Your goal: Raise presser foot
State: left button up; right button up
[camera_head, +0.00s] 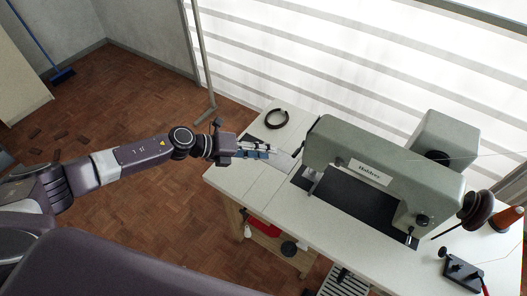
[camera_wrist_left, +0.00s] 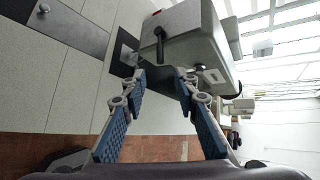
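A grey-green sewing machine (camera_head: 385,160) stands on a white table (camera_head: 240,184). Its head end is at the left, with metal parts around the needle and presser foot (camera_head: 313,180) beneath it; the foot's height cannot be told. My left gripper (camera_head: 268,153) is just left of the head end, above the table. In the left wrist view my left gripper (camera_wrist_left: 160,76) is open, its blue-padded fingers apart and empty. Ahead of the fingertips is the machine's end face, with a dark lever (camera_wrist_left: 160,42) on it, apart from the fingers. My right gripper is not in view.
A dark ring (camera_head: 276,118) lies on the table behind my left gripper. A thread spool (camera_head: 506,219) and a small black device (camera_head: 462,272) are at the right. The table's front left is clear. A shelf with small items (camera_head: 268,228) is below it.

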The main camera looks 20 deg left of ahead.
pick_arm(q)
jog(key=shift+s+a, duration=0.1)
jog(key=shift+c, duration=0.7)
jog(key=s+d+f+h+b, duration=0.1)
jog(key=d+b, duration=0.1)
jog(key=d, duration=0.1)
jog(key=s+d+f+h+b, duration=0.1)
jog(key=d+f+b, duration=0.1)
jog(key=d, duration=0.1)
jog(key=s+d+f+h+b, duration=0.1)
jog(key=d+b, duration=0.1)
jog(key=d, duration=0.1)
jog(key=shift+s+d+f+b, duration=0.1)
jog(key=shift+s+f+b, duration=0.05)
jog(key=shift+s+b, duration=0.25)
grip_shut()
jog(key=n+t+y+b, duration=0.3)
jog(key=n+t+b, duration=0.7)
jog(key=t+b, duration=0.65)
send_near(299, 150)
jog(key=r, duration=0.1)
jog(key=r+g, duration=0.1)
jog(key=w+r+g, duration=0.1)
jog(key=r, duration=0.1)
jog(key=shift+w+d, duration=0.1)
jog(key=shift+d, duration=0.25)
